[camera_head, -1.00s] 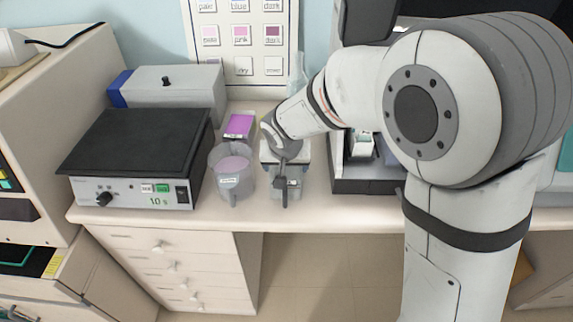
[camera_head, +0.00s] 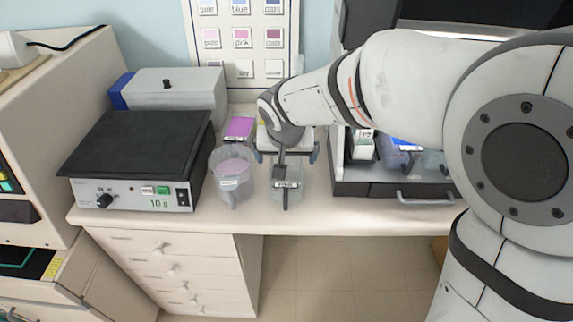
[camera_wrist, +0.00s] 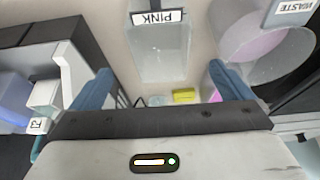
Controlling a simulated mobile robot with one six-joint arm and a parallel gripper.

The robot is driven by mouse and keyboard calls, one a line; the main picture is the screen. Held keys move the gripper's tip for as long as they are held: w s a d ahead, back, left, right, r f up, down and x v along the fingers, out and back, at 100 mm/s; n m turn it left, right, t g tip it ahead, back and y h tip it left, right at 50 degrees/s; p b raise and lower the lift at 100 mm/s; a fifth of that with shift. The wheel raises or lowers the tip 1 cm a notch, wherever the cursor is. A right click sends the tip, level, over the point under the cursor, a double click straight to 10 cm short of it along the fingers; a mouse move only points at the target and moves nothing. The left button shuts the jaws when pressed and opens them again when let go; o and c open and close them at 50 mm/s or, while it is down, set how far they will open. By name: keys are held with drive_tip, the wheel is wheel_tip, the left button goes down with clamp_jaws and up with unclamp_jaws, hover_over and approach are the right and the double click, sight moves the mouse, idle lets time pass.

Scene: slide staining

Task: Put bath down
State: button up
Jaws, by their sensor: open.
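The bath is a clear box with a PINK label. It stands upright on the bench to the right of the waste beaker in the head view (camera_head: 287,191). It also shows in the wrist view (camera_wrist: 160,45), where its inside looks clear. My gripper (camera_head: 287,157) is just above and behind the bath's front in the head view. Its two blue fingers are spread wide and hold nothing. In the wrist view the gripper (camera_wrist: 160,88) has one finger on each side, with the bath beyond them and apart from them.
A round WASTE beaker (camera_head: 233,178) with pink liquid stands close to the bath's left. A hotplate (camera_head: 135,145) is farther left, and a magenta block (camera_head: 240,128) lies behind. On the right, a dark tray (camera_head: 385,189) holds several containers. The bench's front edge is close.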

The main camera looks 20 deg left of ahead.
drive_tip(key=v, duration=0.5)
drive_tip(key=s+d+m, duration=0.1)
drive_tip(key=s+d, duration=0.1)
drive_tip(key=d, duration=1.4)
drive_tip(key=s+d+f+m+g+h, duration=0.1)
drive_tip(key=s+d, duration=1)
drive_tip(key=d, duration=0.2)
drive_tip(key=shift+s+f+m, duration=0.2)
drive_tip(key=shift+f+m, duration=0.2)
